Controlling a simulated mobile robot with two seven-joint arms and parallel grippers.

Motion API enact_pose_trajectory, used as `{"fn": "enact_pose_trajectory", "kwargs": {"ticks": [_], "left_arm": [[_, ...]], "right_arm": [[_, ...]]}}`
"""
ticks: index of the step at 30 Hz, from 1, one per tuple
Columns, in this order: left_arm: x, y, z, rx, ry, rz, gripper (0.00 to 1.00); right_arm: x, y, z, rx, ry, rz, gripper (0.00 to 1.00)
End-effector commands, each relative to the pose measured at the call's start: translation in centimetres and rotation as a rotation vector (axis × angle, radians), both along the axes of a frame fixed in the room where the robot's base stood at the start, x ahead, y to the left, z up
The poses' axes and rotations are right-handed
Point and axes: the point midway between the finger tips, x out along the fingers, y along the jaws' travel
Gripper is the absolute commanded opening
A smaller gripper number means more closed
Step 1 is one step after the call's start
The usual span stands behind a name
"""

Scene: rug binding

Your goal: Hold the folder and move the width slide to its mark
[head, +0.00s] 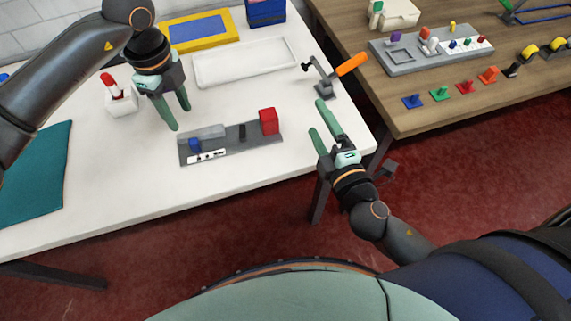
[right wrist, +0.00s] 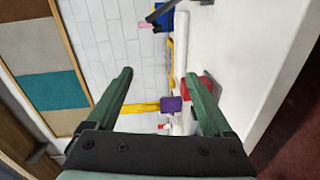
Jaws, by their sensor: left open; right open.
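The folder (head: 232,152) is a grey plate with raised grey parts, lying on the white table. A red block (head: 268,121) stands at its right end. A blue knob (head: 195,146), which seems to be the width slide, sits at its left end by a white marked strip (head: 207,156); the marks are too small to read. My left gripper (head: 178,118) is open and empty, above and behind the folder's left end. My right gripper (head: 317,116) is open and empty, right of the red block and apart from it; its fingers also show in the right wrist view (right wrist: 163,82).
An orange-handled clamp (head: 338,72) stands just behind my right gripper. A white tray (head: 245,63) and a yellow-edged blue pad (head: 198,32) lie behind. A white holder with a red top (head: 120,100) and teal cloth (head: 35,175) are at left. A wooden table (head: 420,115) stands right.

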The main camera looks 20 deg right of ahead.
Motion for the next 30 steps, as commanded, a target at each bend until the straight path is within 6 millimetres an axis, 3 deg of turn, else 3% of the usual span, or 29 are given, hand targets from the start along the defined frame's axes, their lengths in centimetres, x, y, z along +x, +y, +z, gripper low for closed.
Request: {"fn": "enact_pose_trajectory", "kwargs": {"ticks": [1,5,8,12,21,26,30], "left_arm": [[0.0,0.0,0.0,0.000,0.000,0.000,0.50],[0.0,0.0,0.0,0.000,0.000,0.000,0.50],[0.0,0.0,0.0,0.000,0.000,0.000,0.50],[0.0,0.0,0.0,0.000,0.000,0.000,0.50],[0.0,0.0,0.0,0.000,0.000,0.000,0.50],[0.0,0.0,0.0,0.000,0.000,0.000,0.50],[0.0,0.0,0.0,0.000,0.000,0.000,0.50]], "right_arm": [[1.0,1.3,1.2,-0.133,-0.059,0.030,0.85],[2.2,4.6,1.9,-0.456,-0.141,0.079,0.85],[2.4,6.9,1.1,-0.710,-0.171,0.102,0.85],[1.1,8.6,-1.7,-1.019,-0.157,0.108,0.85],[-2.4,8.6,-6.2,-1.543,-0.141,0.081,0.85],[-3.3,8.1,-7.0,-1.673,-0.144,0.065,0.85],[-2.9,8.0,-7.2,-1.705,-0.144,0.059,0.85]]}}
